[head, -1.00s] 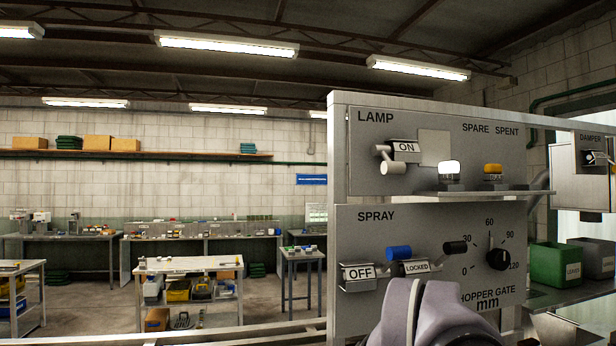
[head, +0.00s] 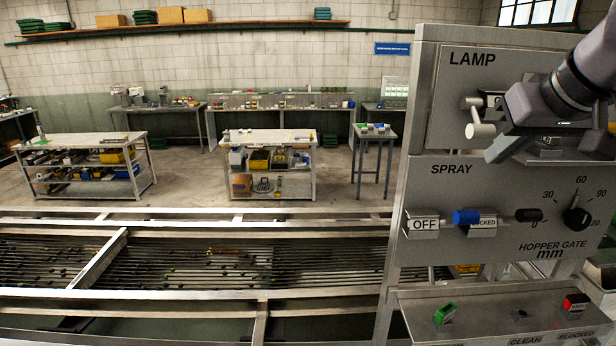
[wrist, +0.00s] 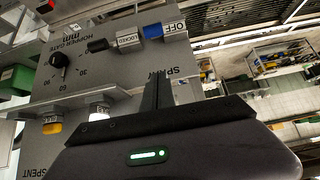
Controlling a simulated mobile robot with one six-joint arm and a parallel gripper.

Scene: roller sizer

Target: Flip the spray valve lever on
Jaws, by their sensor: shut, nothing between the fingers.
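The spray valve lever has a blue handle (head: 466,217) on the SPRAY panel. It points right from its bracket, whose plate reads OFF (head: 424,224). The blue handle also shows in the wrist view (wrist: 153,31). A LOCKED plate (head: 484,222) with a black-handled lever (head: 528,214) sits just right of it, partly covered by the blue handle. My gripper (head: 497,149) is in front of the LAMP panel, above the spray lever and apart from it. In the wrist view its fingers (wrist: 157,90) are together and empty, pointing toward the panel.
The hopper gate dial (head: 577,217) is right of the black-handled lever. White (wrist: 100,110) and yellow (wrist: 52,124) lamps stand out from a ledge in the wrist view.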

